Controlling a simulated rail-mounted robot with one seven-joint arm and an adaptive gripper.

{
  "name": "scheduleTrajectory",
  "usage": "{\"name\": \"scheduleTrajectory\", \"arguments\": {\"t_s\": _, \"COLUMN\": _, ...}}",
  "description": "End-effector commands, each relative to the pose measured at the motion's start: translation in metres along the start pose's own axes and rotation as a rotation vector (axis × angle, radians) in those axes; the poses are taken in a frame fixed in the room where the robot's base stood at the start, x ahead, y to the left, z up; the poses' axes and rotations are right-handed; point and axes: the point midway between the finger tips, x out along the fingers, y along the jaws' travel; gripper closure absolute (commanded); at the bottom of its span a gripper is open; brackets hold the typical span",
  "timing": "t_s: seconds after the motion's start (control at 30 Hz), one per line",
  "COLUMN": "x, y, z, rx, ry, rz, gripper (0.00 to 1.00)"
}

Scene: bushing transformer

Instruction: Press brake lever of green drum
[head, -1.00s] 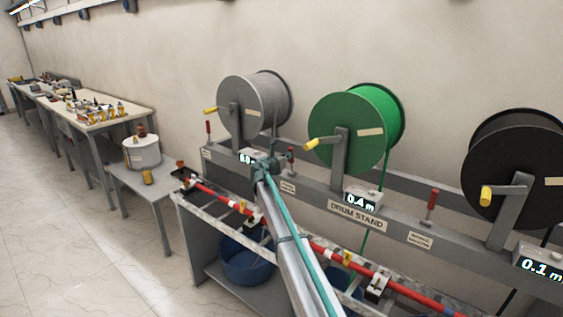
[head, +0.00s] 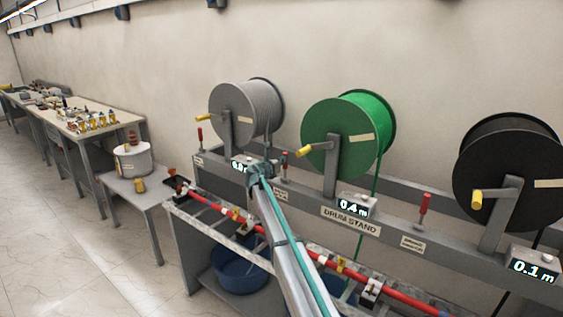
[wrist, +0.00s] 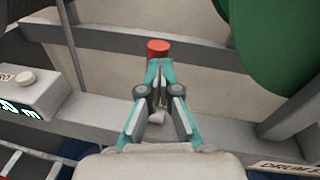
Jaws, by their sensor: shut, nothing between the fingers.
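The green drum (head: 338,140) hangs on the drum stand, with a yellow crank handle on its front. It also shows at the upper right of the wrist view (wrist: 275,40). Its red-topped brake lever (head: 285,156) stands on the rail to the left of the drum, partly behind my gripper. In the wrist view the lever's red top (wrist: 158,45) shows just beyond my fingertips, and its lower part is mostly hidden by the fingers. My gripper (wrist: 158,65) is shut and empty, very close to the lever; I cannot tell whether they touch.
A grey drum (head: 245,110) is to the left and a black drum (head: 505,175) to the right. Another red lever (head: 424,205) stands between the green and black drums. Counter boxes (head: 355,205) sit on the rail. A red bar (head: 325,260) runs below in front.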

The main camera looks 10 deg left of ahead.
Motion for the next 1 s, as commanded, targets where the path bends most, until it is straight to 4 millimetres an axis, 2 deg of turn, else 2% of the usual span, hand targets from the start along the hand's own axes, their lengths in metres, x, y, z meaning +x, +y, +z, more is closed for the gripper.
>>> {"name": "scheduleTrajectory", "arguments": {"t_s": 0.17, "x": -0.01, "y": -0.004, "z": 0.001, "rx": -0.001, "ry": -0.003, "rz": -0.003, "gripper": 1.0}}
{"name": "scheduleTrajectory", "arguments": {"t_s": 0.37, "x": -0.044, "y": -0.007, "z": -0.001, "rx": 0.001, "ry": -0.002, "rz": -0.006, "gripper": 1.0}}
{"name": "scheduleTrajectory", "arguments": {"t_s": 0.7, "x": -0.094, "y": -0.015, "z": 0.042, "rx": 0.002, "ry": -0.001, "rz": -0.006, "gripper": 1.0}}
{"name": "scheduleTrajectory", "arguments": {"t_s": 1.0, "x": -0.112, "y": -0.017, "z": 0.06, "rx": 0.001, "ry": 0.0, "rz": -0.006, "gripper": 1.0}}
